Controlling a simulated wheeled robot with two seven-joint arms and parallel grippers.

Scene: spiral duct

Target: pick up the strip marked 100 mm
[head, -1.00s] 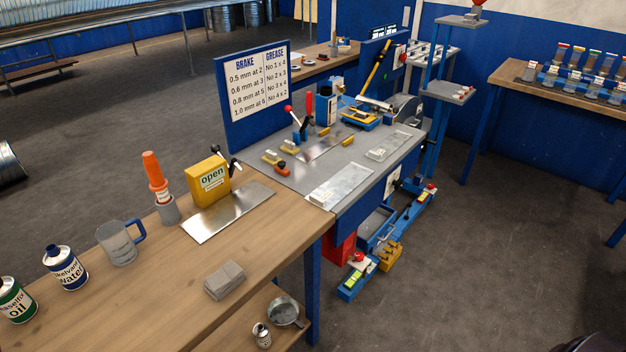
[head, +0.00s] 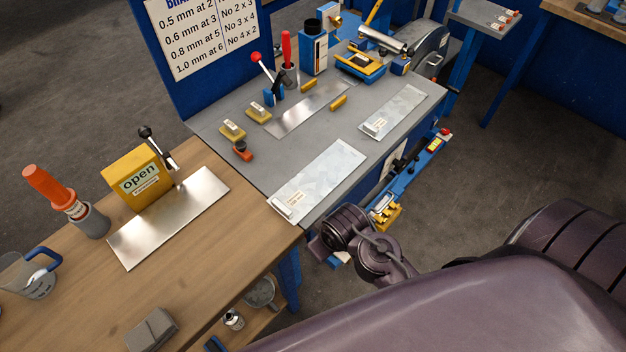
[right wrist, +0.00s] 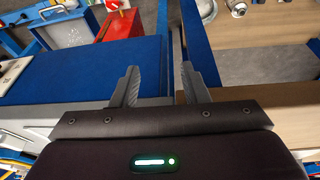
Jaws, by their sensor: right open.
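Two pale galvanised strips lie flat on the grey bench top in the head view: a larger one (head: 320,180) at the front edge by the wooden bench, and a smaller one (head: 392,112) further back right. Each has a small label at its near end; I cannot read 100 mm on either. A plain shiny strip (head: 308,106) lies behind them between yellow blocks. My right gripper (right wrist: 160,86) is open and empty in the right wrist view, facing blue panels and a wooden edge. In the head view my right arm comes in low, beside the bench's front edge. My left gripper is not in view.
A red-knobbed lever (head: 262,70) and a blue canister (head: 314,50) stand behind the strips. The grey bench top (head: 225,120) has bare room around the strips.

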